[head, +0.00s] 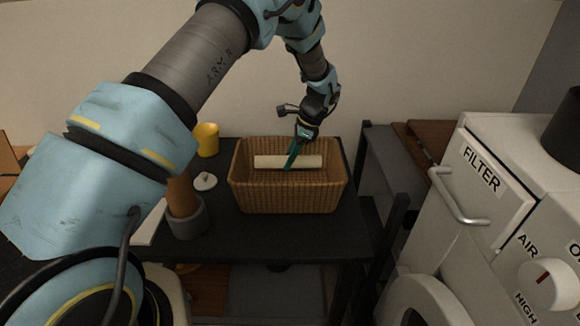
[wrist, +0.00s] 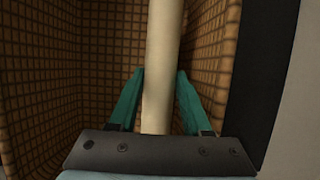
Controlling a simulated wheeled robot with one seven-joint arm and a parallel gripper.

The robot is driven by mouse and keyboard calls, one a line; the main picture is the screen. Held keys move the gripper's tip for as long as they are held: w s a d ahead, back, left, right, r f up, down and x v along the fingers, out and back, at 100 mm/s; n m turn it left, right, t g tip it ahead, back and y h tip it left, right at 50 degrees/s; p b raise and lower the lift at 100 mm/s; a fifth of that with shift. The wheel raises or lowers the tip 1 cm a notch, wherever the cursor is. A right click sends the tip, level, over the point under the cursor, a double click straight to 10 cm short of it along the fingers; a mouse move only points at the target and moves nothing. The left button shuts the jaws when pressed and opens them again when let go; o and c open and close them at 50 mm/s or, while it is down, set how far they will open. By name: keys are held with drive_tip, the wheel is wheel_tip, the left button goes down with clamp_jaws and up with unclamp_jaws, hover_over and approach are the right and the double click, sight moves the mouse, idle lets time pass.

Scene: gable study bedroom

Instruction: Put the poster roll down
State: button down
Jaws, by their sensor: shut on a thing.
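The poster roll (head: 308,161) is a cream-coloured tube lying crosswise within the opening of a brown wicker basket (head: 290,195). My gripper (head: 291,163) reaches down into the basket and is shut on the roll near its middle. In the wrist view the roll (wrist: 162,60) runs lengthwise between the green fingers of my gripper (wrist: 160,92), with the basket's woven walls (wrist: 105,60) around it. I cannot tell whether the roll touches the basket floor. The basket's front wall hides the floor in the head view.
The basket stands on a black table (head: 265,232). To its left are a yellow cup (head: 206,139), a small white object (head: 205,181) and a grey round holder (head: 188,219), partly behind my arm. A white machine with a handle (head: 458,197) stands at the right.

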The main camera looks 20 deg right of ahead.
drive_tip(key=shift+f+p, duration=0.65)
drive_tip(key=shift+f, duration=1.45)
drive_tip(key=shift+f, duration=0.1)
drive_tip(key=c, duration=0.6)
unclamp_jaws()
drive_tip(key=b+v, duration=0.3)
drive_tip(key=v, duration=0.9)
drive_tip(key=shift+s+b, duration=0.1)
drive_tip(key=shift+b, duration=0.2)
